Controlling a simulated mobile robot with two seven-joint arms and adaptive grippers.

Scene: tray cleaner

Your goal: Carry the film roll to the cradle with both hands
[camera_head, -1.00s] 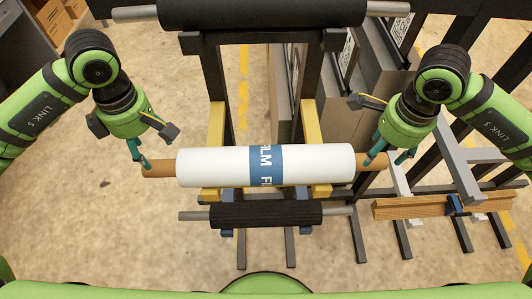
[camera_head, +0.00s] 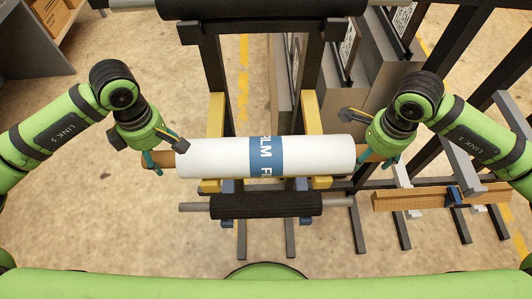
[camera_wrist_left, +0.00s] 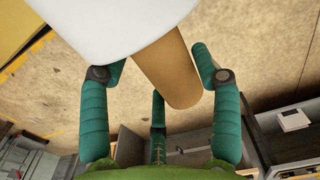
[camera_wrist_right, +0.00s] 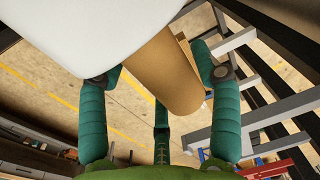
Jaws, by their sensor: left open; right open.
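The white film roll (camera_head: 215,158) with a blue label (camera_head: 266,156) lies level across the middle of the head view. Brown core stubs stick out of both ends. Yellow parts of a dark stand (camera_head: 217,115) show behind and below it; contact between roll and stand is hard to tell. My left gripper (camera_head: 151,160) is open at the left core end (camera_wrist_left: 170,72), with fingers on both sides of the core in the left wrist view. My right gripper (camera_head: 375,158) is open at the right core end (camera_wrist_right: 165,75), its fingers likewise either side.
A black roller (camera_head: 266,205) on a grey shaft lies just below the film roll. A larger black roller (camera_head: 262,8) is at the top. A wooden beam (camera_head: 415,200) and dark frames stand at the right. The floor at left is open.

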